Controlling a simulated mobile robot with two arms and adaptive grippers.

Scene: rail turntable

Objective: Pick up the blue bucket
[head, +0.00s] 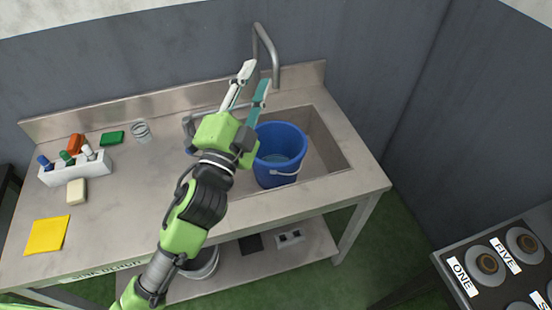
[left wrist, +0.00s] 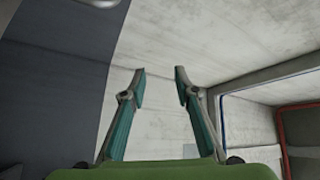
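The blue bucket (head: 281,155) stands upright in the sink basin (head: 322,143) at the right of the metal counter. Its wire handle with a pale grip hangs down over the front side. Some liquid seems to show inside. My left gripper (head: 254,80) is above and to the left of the bucket in the head view, pointing toward the back wall and tap. In the left wrist view its two fingers (left wrist: 160,75) are apart with nothing between them. The bucket does not show in the left wrist view. My right gripper is not in view.
A tap (head: 270,55) rises behind the basin. On the counter's left are a white holder (head: 75,168), a yellow cloth (head: 47,235), a soap-like block (head: 76,192), a green sponge (head: 112,138) and a clear glass (head: 141,131). A panel with labelled knobs (head: 500,265) stands lower right.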

